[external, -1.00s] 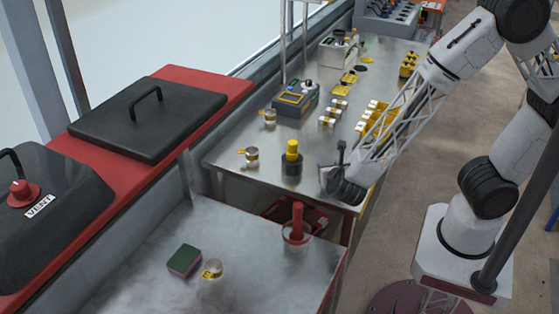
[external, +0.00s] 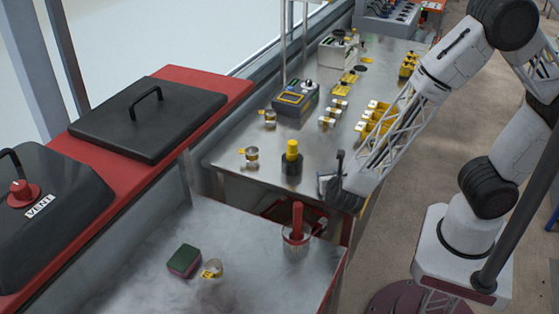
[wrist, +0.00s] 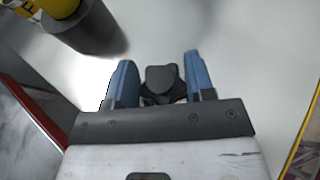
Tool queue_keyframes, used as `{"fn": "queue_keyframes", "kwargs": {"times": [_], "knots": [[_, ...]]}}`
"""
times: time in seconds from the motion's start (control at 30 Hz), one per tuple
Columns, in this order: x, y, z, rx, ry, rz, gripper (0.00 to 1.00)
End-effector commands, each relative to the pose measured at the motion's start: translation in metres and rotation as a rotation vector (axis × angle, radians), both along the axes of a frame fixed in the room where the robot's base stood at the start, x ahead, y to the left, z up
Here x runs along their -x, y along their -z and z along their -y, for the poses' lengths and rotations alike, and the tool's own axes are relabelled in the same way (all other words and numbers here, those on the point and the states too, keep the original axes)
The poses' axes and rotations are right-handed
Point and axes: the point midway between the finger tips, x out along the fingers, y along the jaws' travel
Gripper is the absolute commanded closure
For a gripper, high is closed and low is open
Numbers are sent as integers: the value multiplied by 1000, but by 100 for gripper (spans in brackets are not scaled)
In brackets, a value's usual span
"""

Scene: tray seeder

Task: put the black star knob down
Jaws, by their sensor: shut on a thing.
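The black star knob (wrist: 160,80) is between the two blue fingers of my gripper (wrist: 160,62) in the wrist view. The fingers are closed on its sides, and the pale metal bench top (wrist: 210,25) shows beyond it. In the external view my gripper (external: 325,184) is at the near right end of the metal bench (external: 225,163), by its edge. The knob is too small to make out there, and I cannot tell whether it touches the bench.
A black cylinder with a yellow top (external: 292,158) stands left of my gripper; it also shows in the wrist view (wrist: 85,25). Small jars (external: 252,155) and yellow bins (external: 372,118) stand on the bench. A red-handled container (external: 297,235) is on the nearer, lower table.

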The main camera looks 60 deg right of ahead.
Motion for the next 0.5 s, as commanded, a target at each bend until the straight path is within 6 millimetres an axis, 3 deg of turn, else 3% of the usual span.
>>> {"fn": "queue_keyframes", "kwargs": {"times": [0.2,0.23,0.37,0.5], "knots": [[0,3,0,1,0,-1,74],[0,3,0,1,0,-1,46],[0,3,0,1,0,-1,26],[0,3,0,0,0,0,25]]}}
